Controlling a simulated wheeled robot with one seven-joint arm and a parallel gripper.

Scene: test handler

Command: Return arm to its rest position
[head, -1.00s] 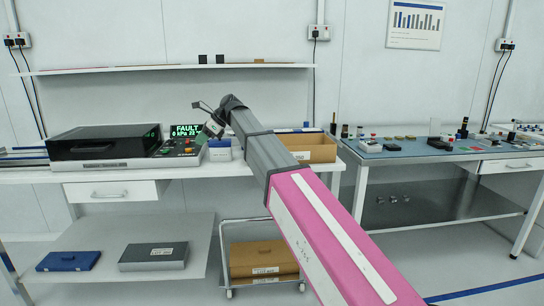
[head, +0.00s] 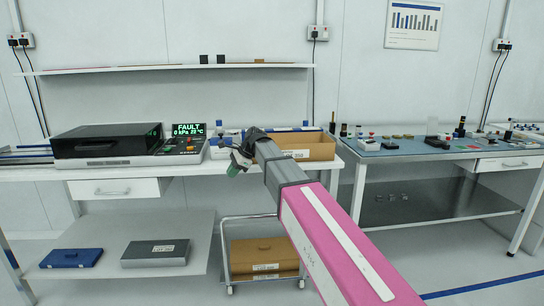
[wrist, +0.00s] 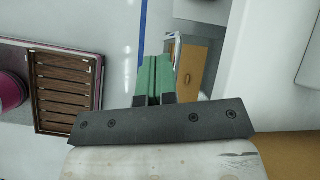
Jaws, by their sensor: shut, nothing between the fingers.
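My gripper (head: 236,168) hangs at the end of my arm in front of the left bench's front edge, in the head view. The pink and grey arm stretches from the lower right to the bench. It hides part of the cardboard bin and of the floor behind it.
A black-lidded test unit (head: 105,143) with a FAULT display (head: 188,130) stands on the left bench (head: 40,173). A cardboard bin (head: 318,148) is close to the arm's end. A blue-topped bench (head: 400,152) with small parts stands right. A trolley (head: 228,220) is below.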

